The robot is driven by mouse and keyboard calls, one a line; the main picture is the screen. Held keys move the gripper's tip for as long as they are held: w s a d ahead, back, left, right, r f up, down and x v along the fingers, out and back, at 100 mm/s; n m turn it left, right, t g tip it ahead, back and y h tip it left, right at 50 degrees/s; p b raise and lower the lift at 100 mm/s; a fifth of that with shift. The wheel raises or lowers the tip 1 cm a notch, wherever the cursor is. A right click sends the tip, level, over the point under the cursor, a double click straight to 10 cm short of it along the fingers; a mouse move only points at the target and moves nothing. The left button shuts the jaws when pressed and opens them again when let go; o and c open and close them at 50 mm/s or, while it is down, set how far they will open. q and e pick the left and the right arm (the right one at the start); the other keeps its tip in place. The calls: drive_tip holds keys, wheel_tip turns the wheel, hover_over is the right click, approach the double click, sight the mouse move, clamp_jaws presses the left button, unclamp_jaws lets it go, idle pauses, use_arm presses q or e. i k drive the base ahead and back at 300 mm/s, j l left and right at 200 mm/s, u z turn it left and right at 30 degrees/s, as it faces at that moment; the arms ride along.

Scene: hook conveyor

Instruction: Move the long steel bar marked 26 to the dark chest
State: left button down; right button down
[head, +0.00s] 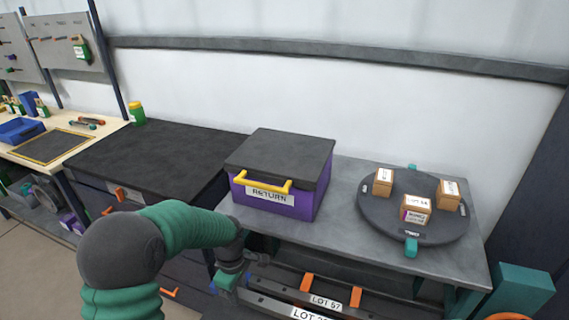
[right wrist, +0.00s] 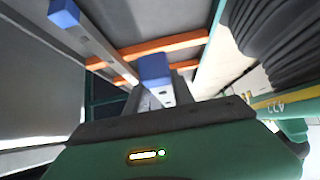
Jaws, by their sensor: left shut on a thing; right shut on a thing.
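A long dark steel bar (head: 276,305) with a white label starting "LOT 2" runs along the bottom of the head view; its last digit is cut off. My left gripper (head: 230,278) is shut at its left end. My right gripper (right wrist: 160,112) shows in the right wrist view, shut on a grey bar with a blue end cap (right wrist: 155,70); the jaws are partly hidden. A dark cabinet with a black top (head: 150,155) and orange handles stands left of the middle; it looks like the dark chest.
Another bar (head: 350,304), labelled LOT 57, lies behind on orange rack arms (head: 355,294). A grey table (head: 340,220) above holds a purple RETURN box (head: 305,205) and a round turntable (head: 385,218) with small boxes. A green jar (head: 137,114) stands at the cabinet's back edge; its top is otherwise clear.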

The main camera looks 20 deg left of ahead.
sight(138, 162)
drive_tip(key=j, duration=3.6)
